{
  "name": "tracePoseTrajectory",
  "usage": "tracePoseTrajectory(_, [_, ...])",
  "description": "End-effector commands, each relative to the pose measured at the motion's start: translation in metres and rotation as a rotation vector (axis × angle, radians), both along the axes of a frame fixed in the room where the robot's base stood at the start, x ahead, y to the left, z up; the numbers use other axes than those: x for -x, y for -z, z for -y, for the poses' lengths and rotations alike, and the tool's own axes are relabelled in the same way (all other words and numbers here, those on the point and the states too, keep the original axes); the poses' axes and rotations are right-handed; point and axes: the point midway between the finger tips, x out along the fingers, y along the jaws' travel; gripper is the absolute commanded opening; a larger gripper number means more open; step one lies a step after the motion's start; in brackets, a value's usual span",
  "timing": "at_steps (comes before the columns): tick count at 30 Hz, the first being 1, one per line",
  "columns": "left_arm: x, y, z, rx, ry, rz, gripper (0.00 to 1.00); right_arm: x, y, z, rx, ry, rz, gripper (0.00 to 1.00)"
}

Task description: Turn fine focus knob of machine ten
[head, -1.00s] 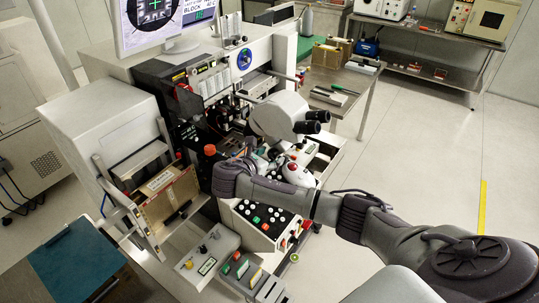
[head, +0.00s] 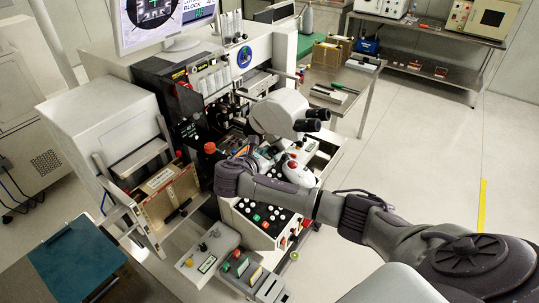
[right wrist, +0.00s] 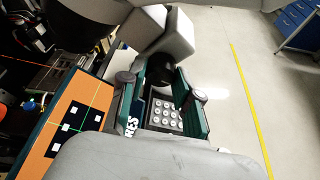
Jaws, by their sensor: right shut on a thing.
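Machine ten, the wire bonder, carries a white stereo microscope (head: 277,113) with black eyepieces (head: 312,120). My right arm reaches in from the right, its wrist in front of the machine. My right gripper (head: 250,154) is just below and left of the microscope head, small and partly hidden in the head view. In the right wrist view, my right gripper (right wrist: 163,98) has its two green-lined fingers on either side of a dark round knob (right wrist: 158,70) under the white microscope body (right wrist: 165,38). It is shut on this knob, partly hidden by the fingers. My left gripper is not in view.
A button panel (head: 262,218) and a white joystick-like control with a red button (head: 293,165) lie close to my right forearm. The floor at right is clear, with a yellow line (right wrist: 247,100).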

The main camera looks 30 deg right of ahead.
Motion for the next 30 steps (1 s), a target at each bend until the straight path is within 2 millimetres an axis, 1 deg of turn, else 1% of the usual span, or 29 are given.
tracePoseTrajectory(5, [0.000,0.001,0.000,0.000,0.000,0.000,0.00,0.002,0.002,0.000,-0.042,-0.001,0.097,0.00])
tracePoseTrajectory(10, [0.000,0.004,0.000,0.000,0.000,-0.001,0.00,0.003,0.003,0.000,-0.100,-0.001,0.234,0.00])
tracePoseTrajectory(17, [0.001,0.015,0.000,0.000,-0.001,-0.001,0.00,0.003,0.006,0.001,-0.185,0.000,0.437,0.00])
tracePoseTrajectory(23, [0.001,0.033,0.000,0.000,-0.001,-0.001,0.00,0.004,0.009,0.001,-0.257,0.000,0.615,0.00])
tracePoseTrajectory(30, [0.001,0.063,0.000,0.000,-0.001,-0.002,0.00,0.004,0.012,0.001,-0.344,0.000,0.827,0.00])
